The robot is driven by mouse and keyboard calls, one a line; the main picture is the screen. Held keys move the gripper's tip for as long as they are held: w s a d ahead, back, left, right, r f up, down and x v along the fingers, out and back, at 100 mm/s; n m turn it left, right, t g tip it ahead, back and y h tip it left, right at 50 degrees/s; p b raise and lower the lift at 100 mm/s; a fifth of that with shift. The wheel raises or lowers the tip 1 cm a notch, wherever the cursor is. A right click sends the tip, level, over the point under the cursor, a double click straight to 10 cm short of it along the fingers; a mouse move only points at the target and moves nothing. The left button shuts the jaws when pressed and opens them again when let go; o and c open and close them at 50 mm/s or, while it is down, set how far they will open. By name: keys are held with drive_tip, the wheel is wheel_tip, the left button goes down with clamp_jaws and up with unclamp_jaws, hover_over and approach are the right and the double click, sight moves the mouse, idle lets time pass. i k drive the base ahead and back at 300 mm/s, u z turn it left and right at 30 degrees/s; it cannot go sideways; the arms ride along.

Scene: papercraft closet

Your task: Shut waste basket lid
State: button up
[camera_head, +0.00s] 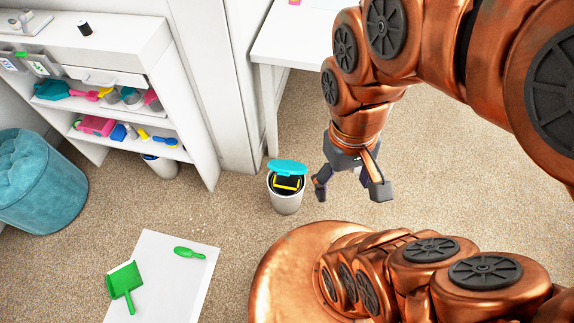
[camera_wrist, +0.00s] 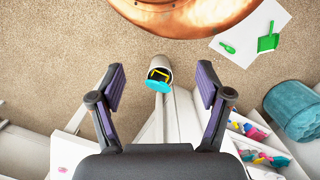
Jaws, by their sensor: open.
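The waste basket (camera_head: 286,200) is a small light-grey bin standing on the carpet near the white desk leg. Its turquoise lid (camera_head: 287,167) is raised at the back, and a black inside with a yellow edge shows below it. In the wrist view the basket (camera_wrist: 158,66) and its lid (camera_wrist: 158,87) appear beyond and between my fingers. My gripper (camera_head: 352,190) is open and empty, to the right of the basket in the head view. It is apart from the basket and the lid.
A white desk (camera_head: 292,45) stands behind the basket, with a white shelf unit (camera_head: 120,60) at left. A teal pouf (camera_head: 38,185) is far left. A white sheet (camera_head: 165,262) holds a green dustpan (camera_head: 124,283) and green brush (camera_head: 189,252). Carpet around the basket's front is clear.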

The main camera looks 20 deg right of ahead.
sight(285, 167)
drive_tip(key=k, duration=1.3)
drive_tip(key=u, duration=0.65)
drive_tip(key=i, duration=1.2)
drive_tip(key=z, duration=0.3)
